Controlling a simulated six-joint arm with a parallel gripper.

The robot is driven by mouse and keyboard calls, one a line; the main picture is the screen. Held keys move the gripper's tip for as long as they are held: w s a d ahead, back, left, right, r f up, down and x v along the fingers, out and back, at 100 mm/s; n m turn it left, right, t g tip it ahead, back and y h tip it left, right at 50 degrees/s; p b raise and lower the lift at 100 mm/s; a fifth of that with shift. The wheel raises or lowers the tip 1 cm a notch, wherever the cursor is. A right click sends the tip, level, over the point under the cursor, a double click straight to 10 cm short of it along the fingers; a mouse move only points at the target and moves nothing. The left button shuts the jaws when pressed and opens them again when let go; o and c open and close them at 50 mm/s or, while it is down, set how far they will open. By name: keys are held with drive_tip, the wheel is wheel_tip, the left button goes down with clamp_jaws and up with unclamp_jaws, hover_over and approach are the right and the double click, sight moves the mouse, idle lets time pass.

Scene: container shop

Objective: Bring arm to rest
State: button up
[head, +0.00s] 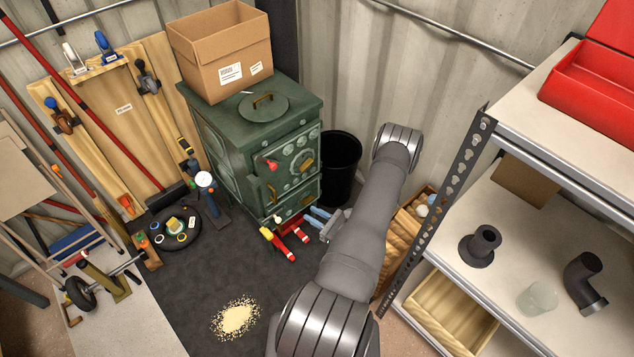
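My arm (358,235) rises from the bottom centre to a bend at a silver-banded joint (398,143), in front of the corrugated wall. Beyond the bend, the arm is hidden behind its own near link.
A green stove (250,150) bears an open cardboard box (222,55). A black bin (342,165) stands behind my arm. A metal shelf (520,245) stands close at right. Spilled yellowish grains (236,318) lie on the dark mat (190,290), which has bare room.

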drive_tip(key=x, duration=1.7)
drive_tip(key=shift+w+a, duration=0.1)
drive_tip(key=shift+a, duration=0.05)
drive_tip(key=shift+v, duration=9.85)
drive_tip(key=m+t, duration=0.1)
drive_tip(key=t, duration=0.1)
approach(274, 192)
drive_tip(key=shift+d+r, duration=1.05)
drive_tip(key=shift+r, duration=0.1)
